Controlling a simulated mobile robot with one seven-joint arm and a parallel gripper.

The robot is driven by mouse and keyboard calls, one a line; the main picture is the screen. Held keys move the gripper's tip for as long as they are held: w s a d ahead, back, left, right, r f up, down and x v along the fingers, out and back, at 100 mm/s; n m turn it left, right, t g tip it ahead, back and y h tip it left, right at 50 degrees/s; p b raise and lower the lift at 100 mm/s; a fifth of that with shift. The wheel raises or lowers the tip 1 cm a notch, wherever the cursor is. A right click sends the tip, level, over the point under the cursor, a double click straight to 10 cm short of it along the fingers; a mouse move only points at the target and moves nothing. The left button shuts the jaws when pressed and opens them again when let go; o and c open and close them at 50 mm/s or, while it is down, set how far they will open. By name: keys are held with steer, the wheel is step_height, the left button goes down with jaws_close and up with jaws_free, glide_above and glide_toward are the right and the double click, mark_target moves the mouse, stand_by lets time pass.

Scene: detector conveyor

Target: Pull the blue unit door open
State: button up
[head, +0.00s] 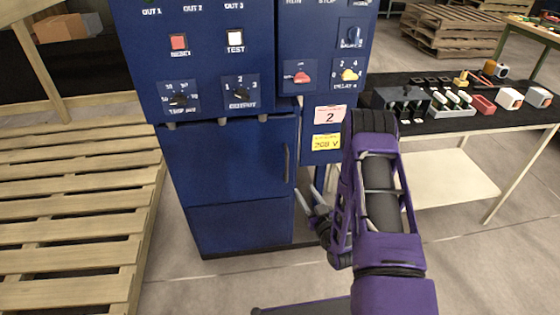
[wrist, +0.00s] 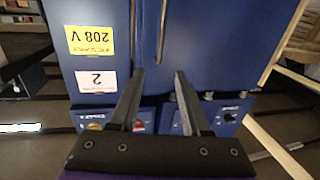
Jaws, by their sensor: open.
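The blue unit door (head: 225,165) is a flat panel below the control panel in the head view, and it looks shut or nearly so. Its dark vertical handle (head: 286,163) is near the right edge. My gripper (head: 308,190) is low and just right of the handle, partly hidden by my purple arm. In the wrist view, which is upside down, my gripper (wrist: 160,72) has its two fingers apart with nothing between them. The handle (wrist: 161,32) shows beyond the fingertips, roughly in line with the gap, and the door (wrist: 215,45) is behind it.
The blue control panel (head: 215,60) with knobs and buttons is above the door. A pink label (head: 330,115) and a yellow label (head: 327,143) are on the right section. Wooden pallets (head: 70,220) lie at the left. A black-topped table (head: 455,125) stands at the right. Bare floor shows in front.

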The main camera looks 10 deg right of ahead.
mark_target(287, 162)
steer(key=b+x, duration=0.1)
steer(key=x, duration=1.6)
steer(key=shift+f+b, duration=0.15)
steer(key=shift+b, duration=0.15)
jaws_close()
steer(key=shift+d, duration=0.1)
stand_by(0.6)
